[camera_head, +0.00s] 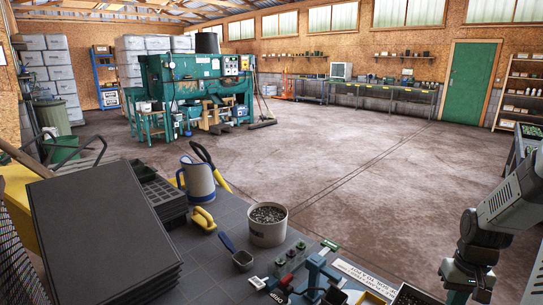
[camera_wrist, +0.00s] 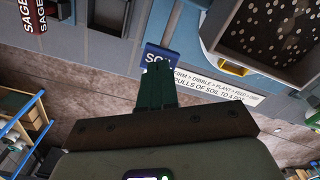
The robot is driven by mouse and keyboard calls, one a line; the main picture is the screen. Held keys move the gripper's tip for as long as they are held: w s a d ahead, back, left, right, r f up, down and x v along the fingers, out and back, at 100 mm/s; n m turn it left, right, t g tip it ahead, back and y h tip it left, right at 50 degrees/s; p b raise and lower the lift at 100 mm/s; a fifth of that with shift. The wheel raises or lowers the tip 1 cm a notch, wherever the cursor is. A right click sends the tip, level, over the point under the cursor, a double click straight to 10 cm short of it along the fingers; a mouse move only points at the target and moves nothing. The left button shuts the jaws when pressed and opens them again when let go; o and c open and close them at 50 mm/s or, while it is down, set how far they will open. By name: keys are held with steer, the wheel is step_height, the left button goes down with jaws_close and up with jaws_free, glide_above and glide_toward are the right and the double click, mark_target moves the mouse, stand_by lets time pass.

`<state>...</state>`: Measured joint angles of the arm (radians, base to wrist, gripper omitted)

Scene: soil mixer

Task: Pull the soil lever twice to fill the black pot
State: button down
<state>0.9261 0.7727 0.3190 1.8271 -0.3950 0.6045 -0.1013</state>
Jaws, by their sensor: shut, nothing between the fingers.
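In the wrist view my gripper (camera_wrist: 157,68) has its two dark green fingers together with nothing between them. Their tips overlap a blue sign (camera_wrist: 158,52) that reads "SO", the rest hidden; I cannot tell whether they touch it. In the head view a blue fixture (camera_head: 318,270) stands at the bench's front edge; I cannot tell if it carries the soil lever. A small dark pot-like item (camera_head: 335,296) sits beside it, cut by the frame edge, possibly the black pot. My arm hangs at the right of the head view, its fingers not clear there.
A white printed strip (camera_wrist: 215,88) lies beside the sign. Open floor lies beyond.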

steer(key=shift+f, duration=0.1)
steer(key=shift+f, duration=2.1)
steer(key=shift+r, duration=2.2)
steer(key=shift+r, duration=2.5)
